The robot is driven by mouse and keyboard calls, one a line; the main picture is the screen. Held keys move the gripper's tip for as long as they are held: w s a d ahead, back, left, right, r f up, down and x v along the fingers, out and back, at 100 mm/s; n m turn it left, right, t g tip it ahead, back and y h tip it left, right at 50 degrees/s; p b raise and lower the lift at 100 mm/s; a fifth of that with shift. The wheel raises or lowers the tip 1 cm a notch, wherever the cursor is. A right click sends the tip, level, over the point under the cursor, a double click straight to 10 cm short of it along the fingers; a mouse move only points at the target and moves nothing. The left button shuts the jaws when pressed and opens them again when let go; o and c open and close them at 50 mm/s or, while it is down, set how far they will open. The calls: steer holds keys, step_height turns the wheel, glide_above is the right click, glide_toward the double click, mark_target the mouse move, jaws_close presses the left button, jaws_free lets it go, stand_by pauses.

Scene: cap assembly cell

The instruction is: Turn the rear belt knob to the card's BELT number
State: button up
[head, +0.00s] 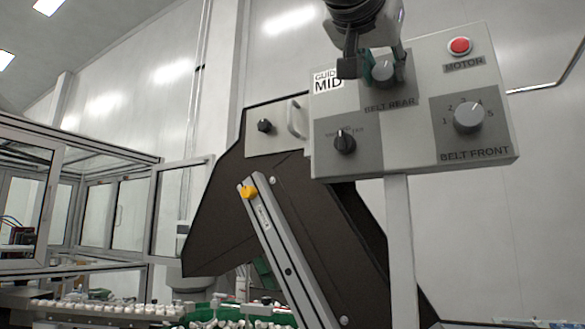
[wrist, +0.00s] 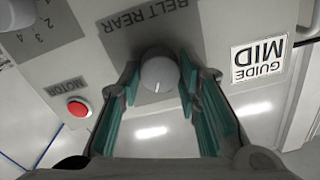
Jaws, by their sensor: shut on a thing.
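The rear belt knob (head: 383,73) is a round grey knob on the control box, above the label BELT REAR. My gripper (head: 378,68) comes down from above with its fingers on either side of the knob, shut on it. In the wrist view, which shows the panel upside down, the knob (wrist: 159,74) sits between the teal finger pads (wrist: 156,84). Its white mark points toward the bottom of that view. The scale numbers around this knob are hidden. A white card (head: 327,81) on the box reads GUIDE MID; I see no BELT number on it.
The front belt knob (head: 468,117), with a numbered scale, is at the lower right of the box. A black selector (head: 344,142) is at the lower left. The red MOTOR button (head: 459,46) is at the upper right. A dark conveyor housing (head: 215,225) stands behind.

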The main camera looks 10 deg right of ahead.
steer(key=shift+m+b, duration=0.55)
steer(key=shift+m, duration=0.55)
steer(key=o, duration=1.1)
steer(key=shift+o, duration=0.2)
steer(key=v, duration=1.2)
